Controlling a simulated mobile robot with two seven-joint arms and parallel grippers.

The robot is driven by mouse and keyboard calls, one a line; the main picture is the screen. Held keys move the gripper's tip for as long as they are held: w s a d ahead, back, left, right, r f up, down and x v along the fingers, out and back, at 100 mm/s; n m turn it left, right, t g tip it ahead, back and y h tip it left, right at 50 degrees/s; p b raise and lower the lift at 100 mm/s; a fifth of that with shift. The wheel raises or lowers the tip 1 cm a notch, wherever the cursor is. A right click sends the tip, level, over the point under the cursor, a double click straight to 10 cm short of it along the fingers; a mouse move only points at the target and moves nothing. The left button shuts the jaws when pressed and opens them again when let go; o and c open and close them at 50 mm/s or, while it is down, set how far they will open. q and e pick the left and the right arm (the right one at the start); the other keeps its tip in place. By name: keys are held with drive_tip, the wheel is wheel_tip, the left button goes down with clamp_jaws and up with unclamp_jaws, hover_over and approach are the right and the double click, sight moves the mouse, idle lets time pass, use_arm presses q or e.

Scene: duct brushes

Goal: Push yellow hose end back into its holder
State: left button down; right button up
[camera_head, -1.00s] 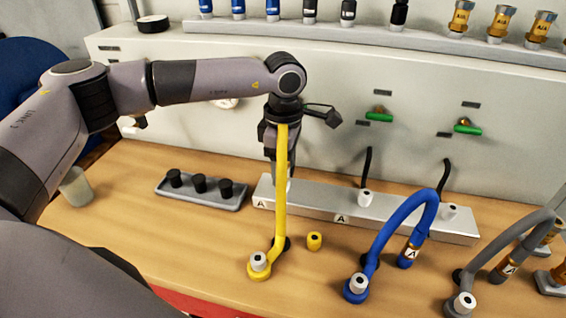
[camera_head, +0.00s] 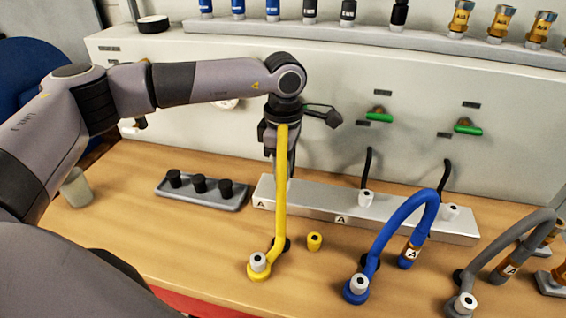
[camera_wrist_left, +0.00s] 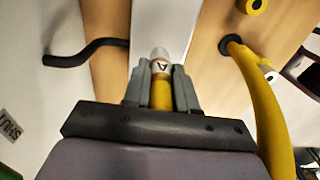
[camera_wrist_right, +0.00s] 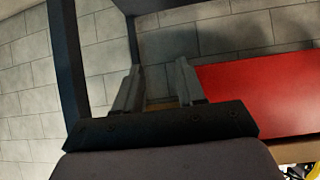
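The yellow hose (camera_head: 281,200) rises from its base on the wooden bench up to my left gripper (camera_head: 281,172) in the head view. In the left wrist view my left gripper (camera_wrist_left: 162,82) is shut on the yellow hose end (camera_wrist_left: 162,92), which has a white tip and an "A" label. The end points down, over or near the grey "A" rail (camera_head: 320,207); contact cannot be told. A short yellow holder (camera_head: 314,241) stands empty-looking on the bench, right of the hose base. My right gripper (camera_wrist_right: 156,92) is open and empty, away from the bench.
A blue hose (camera_head: 405,215) and a grey hose (camera_head: 520,240) arch at the right. A tray with black caps (camera_head: 200,192) lies left of the rail. A grey panel with green-handled valves (camera_head: 380,117) stands behind. A red surface (camera_wrist_right: 260,105) is near my right gripper.

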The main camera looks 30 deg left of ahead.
use_arm(q)
drive_tip(key=shift+r, duration=0.1)
